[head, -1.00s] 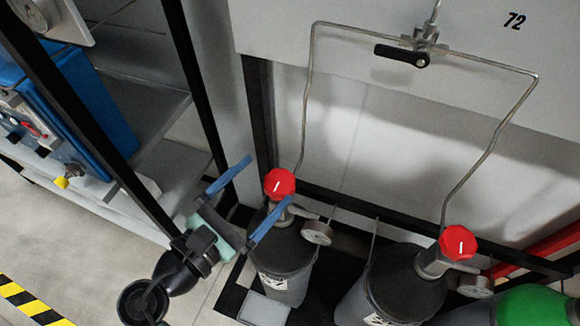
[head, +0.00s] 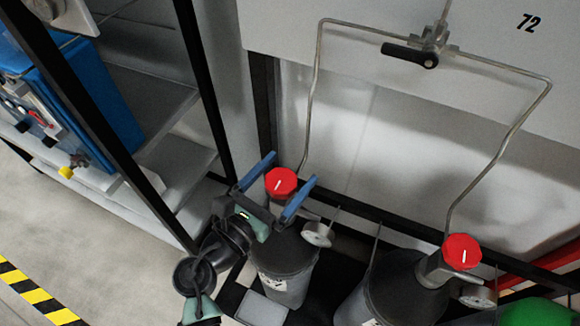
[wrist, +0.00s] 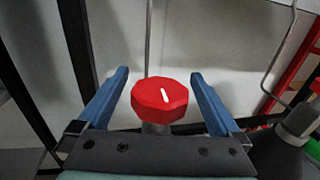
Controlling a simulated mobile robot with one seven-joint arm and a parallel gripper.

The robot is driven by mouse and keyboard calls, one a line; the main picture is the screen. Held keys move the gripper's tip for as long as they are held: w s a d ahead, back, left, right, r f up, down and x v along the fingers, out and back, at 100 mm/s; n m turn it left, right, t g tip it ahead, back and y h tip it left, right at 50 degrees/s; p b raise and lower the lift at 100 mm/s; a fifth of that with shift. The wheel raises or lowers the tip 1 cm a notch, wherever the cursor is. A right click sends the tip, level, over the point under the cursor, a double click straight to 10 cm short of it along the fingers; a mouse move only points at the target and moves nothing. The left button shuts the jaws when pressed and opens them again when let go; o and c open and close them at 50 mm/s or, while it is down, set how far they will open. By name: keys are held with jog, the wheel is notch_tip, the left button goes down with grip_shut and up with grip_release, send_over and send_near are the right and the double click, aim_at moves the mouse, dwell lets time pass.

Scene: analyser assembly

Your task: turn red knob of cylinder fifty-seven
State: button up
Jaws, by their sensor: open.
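Two dark gas cylinders with red knobs stand side by side in the head view. My gripper (head: 288,172) is open at the left cylinder (head: 283,255), with one blue finger on each side of its red knob (head: 281,183). In the wrist view this red knob (wrist: 160,100), with a white line on top, sits between the two fingers (wrist: 160,84), with gaps on both sides. The right cylinder (head: 405,285) has its own red knob (head: 462,251). Labels on the cylinders are too small to read, so I cannot tell which is fifty-seven.
A gauge (head: 318,234) sits close to the left knob, and another gauge (head: 478,297) by the right one. A thin metal pipe (head: 316,90) rises behind to a black-handled valve (head: 410,54) on the panel marked 72. A black-framed shelf (head: 160,110) stands to the left.

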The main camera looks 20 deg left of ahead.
jog(key=shift+w+d, duration=0.2)
jog(key=shift+w, duration=0.45)
jog(key=c, duration=1.4)
